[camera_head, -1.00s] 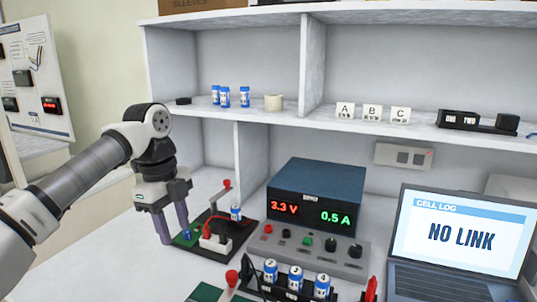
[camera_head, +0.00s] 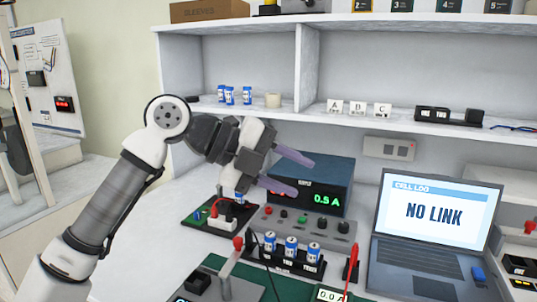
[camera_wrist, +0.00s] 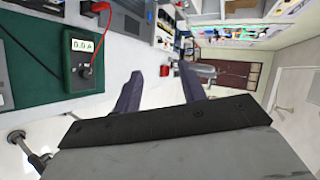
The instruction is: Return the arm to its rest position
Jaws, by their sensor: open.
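My gripper (camera_head: 292,172) is raised in front of the blue power supply (camera_head: 322,201) in the head view. Its two purple fingers are spread apart and point right, with nothing between them. The fingers cover part of the supply's display; "0.5 A" still shows. In the wrist view my open gripper (camera_wrist: 158,90) shows both fingers with empty space between, the room tilted beyond them.
Blue-and-white cells stand in a black holder (camera_head: 286,264). A small board with a red wire (camera_head: 225,214) lies below my gripper. A laptop (camera_head: 432,235) reading "NO LINK" stands right. A meter (camera_wrist: 82,58) lies on a green mat (camera_wrist: 32,80).

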